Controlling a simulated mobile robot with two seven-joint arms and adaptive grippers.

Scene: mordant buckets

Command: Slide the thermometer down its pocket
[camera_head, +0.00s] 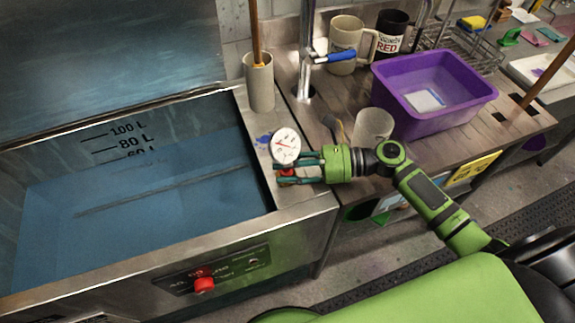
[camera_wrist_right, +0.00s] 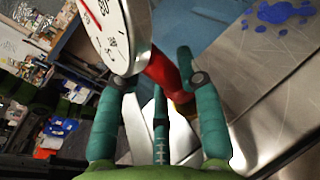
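The thermometer (camera_head: 286,146) has a round white dial with a red needle and stands at the tank's right rim. In the right wrist view its dial (camera_wrist_right: 108,32) fills the upper left, with a red grip (camera_wrist_right: 165,70) below it. My right gripper (camera_head: 298,170) reaches in from the right, just under the dial. Its teal fingers (camera_wrist_right: 160,75) close around the red grip from both sides. A third finger lies below, in the middle. The lower stem and the pocket are hidden behind the fingers. My left gripper is not in view.
The steel tank (camera_head: 330,200) holds blue liquid, with a red knob (camera_head: 204,285) on its front. A grey cup with a stick (camera_head: 260,85), a tap (camera_head: 306,60), a pale cup (camera_head: 373,126) and a purple tub (camera_head: 425,115) stand near my right arm.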

